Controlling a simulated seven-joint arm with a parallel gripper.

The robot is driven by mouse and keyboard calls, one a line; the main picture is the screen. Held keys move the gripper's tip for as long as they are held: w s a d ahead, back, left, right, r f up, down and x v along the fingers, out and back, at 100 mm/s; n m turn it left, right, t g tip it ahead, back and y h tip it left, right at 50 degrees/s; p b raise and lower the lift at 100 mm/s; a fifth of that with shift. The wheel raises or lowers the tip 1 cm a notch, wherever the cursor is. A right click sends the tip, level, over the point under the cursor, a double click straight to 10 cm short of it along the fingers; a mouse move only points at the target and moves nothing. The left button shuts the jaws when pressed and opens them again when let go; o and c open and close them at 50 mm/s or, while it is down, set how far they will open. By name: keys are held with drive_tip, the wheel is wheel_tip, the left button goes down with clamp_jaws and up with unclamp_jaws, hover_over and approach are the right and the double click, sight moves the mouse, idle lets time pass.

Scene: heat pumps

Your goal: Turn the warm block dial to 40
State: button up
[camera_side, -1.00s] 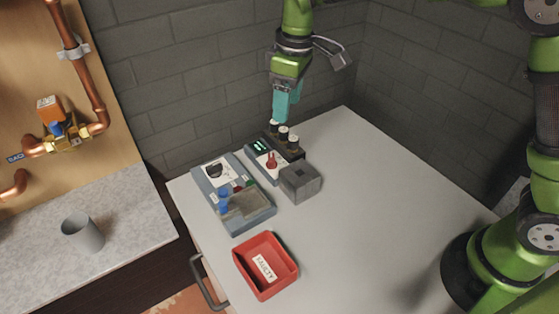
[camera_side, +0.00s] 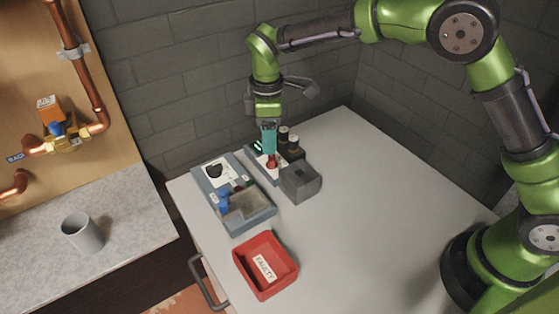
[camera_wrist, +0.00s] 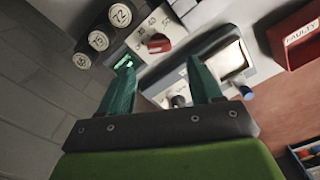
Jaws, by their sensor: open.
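The red dial (camera_side: 270,163) sits on the grey-blue unit with a green display (camera_side: 257,146), beside a grey block (camera_side: 300,183). In the wrist view the red dial (camera_wrist: 158,44) has printed numbers around it, one looking like 40 (camera_wrist: 152,21). Which number it points at is too small to tell. My gripper (camera_side: 269,154) points down just above the dial, its teal fingers partly covering the unit. In the wrist view my gripper (camera_wrist: 160,62) is open and empty, with the dial between and slightly beyond its fingertips. Contact with the dial cannot be told.
Dark cylinders with white numbered tops, one reading 72 (camera_wrist: 120,15), stand close behind the dial. A second unit (camera_side: 245,207) with a black dial (camera_side: 215,170) is on the left. A red FAULTY bin (camera_side: 265,265) is at the front. The table's right side is clear.

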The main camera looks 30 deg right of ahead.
sight(269, 157)
wheel_tip(269, 157, down, 6)
drive_tip(key=shift+f, duration=0.15)
drive_tip(key=shift+c, duration=0.2)
drive_tip(key=c, duration=1)
